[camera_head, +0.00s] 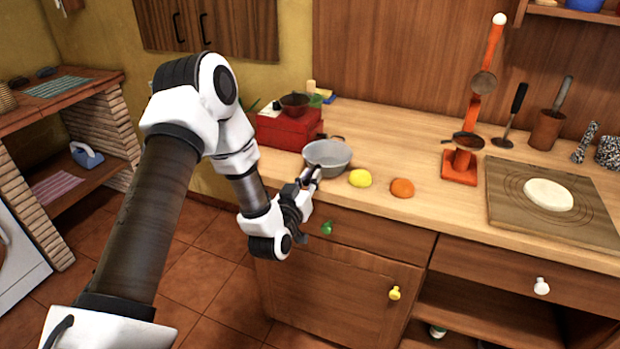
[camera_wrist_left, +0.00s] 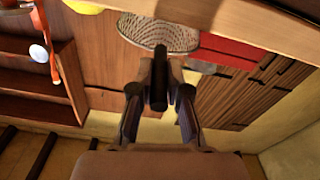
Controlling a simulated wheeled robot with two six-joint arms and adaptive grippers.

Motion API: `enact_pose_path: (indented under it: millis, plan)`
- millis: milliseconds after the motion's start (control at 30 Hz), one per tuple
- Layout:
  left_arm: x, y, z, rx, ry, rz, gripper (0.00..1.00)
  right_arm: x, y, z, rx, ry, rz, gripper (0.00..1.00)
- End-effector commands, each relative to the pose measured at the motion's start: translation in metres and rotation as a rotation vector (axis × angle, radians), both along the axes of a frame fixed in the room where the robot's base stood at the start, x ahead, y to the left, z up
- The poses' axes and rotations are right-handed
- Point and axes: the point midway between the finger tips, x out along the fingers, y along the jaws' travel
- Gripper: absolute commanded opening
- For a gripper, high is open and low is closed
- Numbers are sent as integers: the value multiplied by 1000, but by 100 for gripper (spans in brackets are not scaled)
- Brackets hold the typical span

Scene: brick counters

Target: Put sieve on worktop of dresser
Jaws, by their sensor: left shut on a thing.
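The sieve (camera_head: 327,155) is a round grey bowl at the front left of the dresser worktop (camera_head: 400,150). Its mesh side shows in the left wrist view (camera_wrist_left: 165,36). My left gripper (camera_head: 312,178) is at the worktop's front edge, shut on the sieve's handle, which the fingers mostly hide. The wrist view shows the gripper (camera_wrist_left: 160,85) reaching to the sieve. The bowl looks upright over the worktop; I cannot tell whether it touches the wood. My right gripper is not in view.
A red box (camera_head: 287,128) with a dark pan on it stands behind the sieve to the left. A lemon (camera_head: 360,178) and an orange (camera_head: 402,187) lie to the right. An orange scale (camera_head: 462,160) and a board with dough (camera_head: 550,195) are further right.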

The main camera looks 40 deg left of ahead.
Motion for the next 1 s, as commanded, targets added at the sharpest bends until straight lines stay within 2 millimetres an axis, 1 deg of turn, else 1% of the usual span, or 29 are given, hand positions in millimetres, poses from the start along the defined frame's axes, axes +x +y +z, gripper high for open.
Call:
enact_pose_path:
  millis: [67, 100, 167, 433, 533, 567, 667, 933, 1000]
  plan:
    - [0, 0, -4, 0, 0, 0, 0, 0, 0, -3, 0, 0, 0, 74]
    - [0, 0, -4, 0, 0, 0, 19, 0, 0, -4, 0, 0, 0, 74]
    - [0, 0, -3, 0, 0, 0, 40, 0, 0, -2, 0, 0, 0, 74]
    - [0, 0, -2, 0, 1, 0, 41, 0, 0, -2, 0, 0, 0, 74]
    - [0, 0, 3, -1, 1, 0, 41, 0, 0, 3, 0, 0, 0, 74]
    - [-4, -1, -1, -2, 3, -1, 41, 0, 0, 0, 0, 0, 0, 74]
    - [-21, -5, -3, -4, 4, 0, 41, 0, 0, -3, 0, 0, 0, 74]
    - [-88, -22, -6, -5, 4, 1, 41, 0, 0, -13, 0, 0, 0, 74]
    - [-101, -26, -3, -2, 5, -1, 41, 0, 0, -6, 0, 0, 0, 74]
